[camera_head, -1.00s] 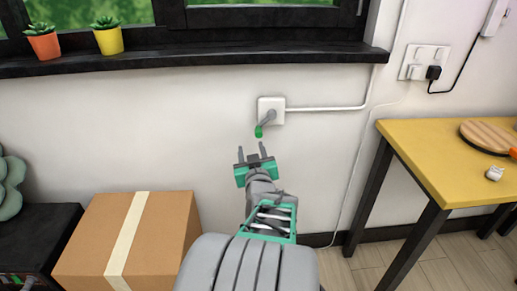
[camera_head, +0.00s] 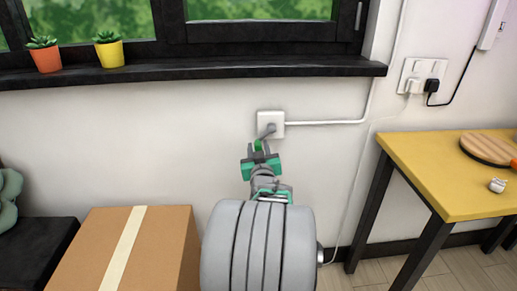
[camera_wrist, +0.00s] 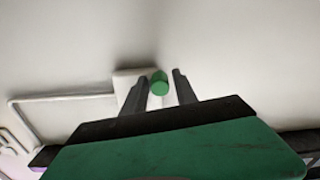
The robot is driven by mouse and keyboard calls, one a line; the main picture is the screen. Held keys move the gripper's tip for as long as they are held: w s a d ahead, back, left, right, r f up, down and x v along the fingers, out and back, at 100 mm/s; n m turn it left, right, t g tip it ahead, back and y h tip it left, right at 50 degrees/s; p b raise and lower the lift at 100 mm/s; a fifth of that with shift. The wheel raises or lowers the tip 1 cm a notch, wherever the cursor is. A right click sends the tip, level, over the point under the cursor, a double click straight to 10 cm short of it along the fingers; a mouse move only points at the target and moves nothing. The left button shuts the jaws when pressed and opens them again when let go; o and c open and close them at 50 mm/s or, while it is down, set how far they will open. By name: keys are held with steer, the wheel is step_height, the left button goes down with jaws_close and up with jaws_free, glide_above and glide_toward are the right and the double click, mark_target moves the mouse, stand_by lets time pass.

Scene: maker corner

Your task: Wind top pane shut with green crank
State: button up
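The crank is a short grey arm with a green knob (camera_head: 258,145) on a white wall box (camera_head: 271,118) below the window sill. My gripper (camera_head: 261,147) is at the crank in the head view, with its fingers on either side of the green knob. In the wrist view the green knob (camera_wrist: 159,83) lies between the two open fingertips (camera_wrist: 159,80), with a gap visible on both sides. The window panes (camera_head: 262,10) show only their lower part; the top pane is out of view.
A black sill (camera_head: 190,69) with an orange pot (camera_head: 46,60) and a yellow pot (camera_head: 110,54) runs above. A cardboard box (camera_head: 165,245) stands at lower left. A yellow table (camera_head: 445,165) stands at right. A white conduit (camera_head: 325,122) runs right from the wall box.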

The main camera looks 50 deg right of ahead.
jaws_close()
stand_by(1.1)
